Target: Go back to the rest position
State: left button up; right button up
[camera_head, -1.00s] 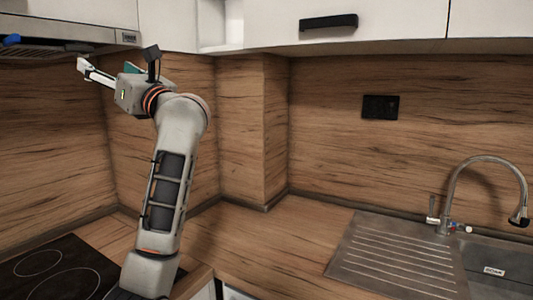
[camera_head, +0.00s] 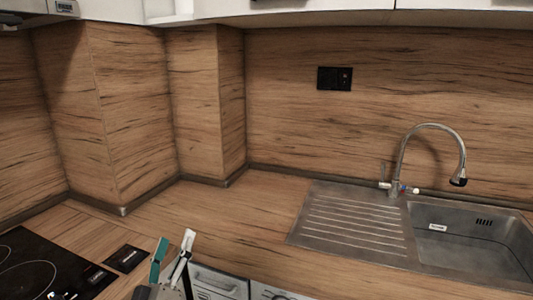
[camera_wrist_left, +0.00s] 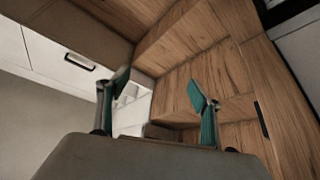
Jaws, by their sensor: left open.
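My left gripper (camera_head: 174,246) is low in the head view, in front of the counter's front edge, with its two fingers pointing up. In the left wrist view the left gripper (camera_wrist_left: 159,88) shows two fingers with teal pads standing well apart. Nothing is between them, so it is open and empty. Most of the left arm is below the picture in the head view. My right gripper is in neither view.
The wooden counter (camera_head: 215,211) has clear room at its middle. A black cooktop (camera_head: 60,266) lies at the lower left. A steel sink (camera_head: 465,240) with a curved tap (camera_head: 402,155) is at the right. A black socket (camera_head: 334,78) is on the wooden splashback (camera_head: 285,125).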

pick_arm(q)
jog(key=s+d+f+m+g, duration=0.1)
jog(key=s+f+m+g, duration=0.4)
jog(key=s+f, duration=0.8)
jog(key=s+d+f+m+g, duration=0.1)
jog(key=s+f+m+g, duration=0.4)
jog(key=s+f, duration=0.9)
notch_tip(320, 180, down, 9)
jog(key=shift+s+d+r+g+h, duration=0.1)
jog(key=shift+s+d+g+h, duration=0.15)
jog(key=shift+g, duration=0.95)
